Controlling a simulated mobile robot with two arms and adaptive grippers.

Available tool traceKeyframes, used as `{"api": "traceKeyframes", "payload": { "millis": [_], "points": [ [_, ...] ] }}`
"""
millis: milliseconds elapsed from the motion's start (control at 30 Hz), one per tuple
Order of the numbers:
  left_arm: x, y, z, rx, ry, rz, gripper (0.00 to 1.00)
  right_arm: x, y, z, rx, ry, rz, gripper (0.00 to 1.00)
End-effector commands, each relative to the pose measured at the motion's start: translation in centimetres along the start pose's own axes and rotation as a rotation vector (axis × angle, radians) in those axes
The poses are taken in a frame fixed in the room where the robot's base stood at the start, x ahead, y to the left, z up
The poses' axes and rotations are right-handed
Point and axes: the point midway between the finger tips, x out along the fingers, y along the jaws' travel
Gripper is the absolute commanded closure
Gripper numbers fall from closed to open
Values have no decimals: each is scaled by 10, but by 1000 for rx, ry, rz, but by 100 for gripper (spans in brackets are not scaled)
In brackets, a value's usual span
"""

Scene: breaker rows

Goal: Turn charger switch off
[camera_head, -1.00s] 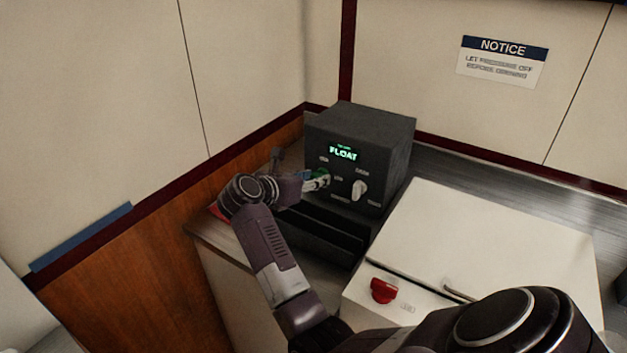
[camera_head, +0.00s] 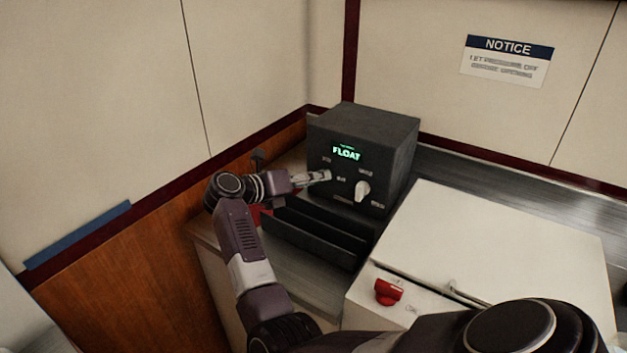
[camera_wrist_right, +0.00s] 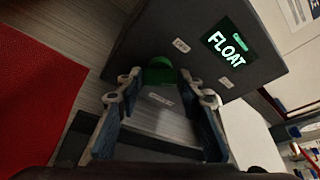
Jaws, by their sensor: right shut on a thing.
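The charger is a dark grey box (camera_head: 382,133) on the counter, with a lit green display (camera_head: 346,154) reading FLOAT. Its green switch knob (camera_wrist_right: 160,71) shows in the right wrist view, between my fingertips. In the head view the green knob is hidden behind my gripper. A white knob (camera_head: 362,190) is to the right on the same panel, apart from my gripper. My right gripper (camera_head: 323,176) reaches the panel from the left and is shut on the green knob. My left gripper is not in view.
A black open tray (camera_head: 318,232) lies in front of the charger. A white cabinet (camera_head: 490,245) with a red knob (camera_head: 388,291) and a handle is at the right. Wall panels close off the left and back. A red item (camera_wrist_right: 40,85) lies at the left in the wrist view.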

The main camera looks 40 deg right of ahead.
Motion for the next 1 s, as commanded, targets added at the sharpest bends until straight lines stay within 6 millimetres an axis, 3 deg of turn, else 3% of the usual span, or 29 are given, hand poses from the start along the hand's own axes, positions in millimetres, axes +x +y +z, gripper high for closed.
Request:
{"api": "traceKeyframes", "payload": {
  "millis": [300, 333, 500, 800, 1000],
  "points": [
    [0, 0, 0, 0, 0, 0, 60, 0, 1, 0, -2, 0, 1, 90],
    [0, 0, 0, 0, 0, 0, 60, 0, 1, 0, -2, 0, 1, 64],
    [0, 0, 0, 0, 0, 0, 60, 0, 0, 0, -1, 0, 1, 48],
    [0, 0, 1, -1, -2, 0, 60, -1, -1, 2, 1, 0, 1, 48],
    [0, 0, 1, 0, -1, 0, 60, -10, -17, 24, 5, -1, 1, 48]
  ]
}}
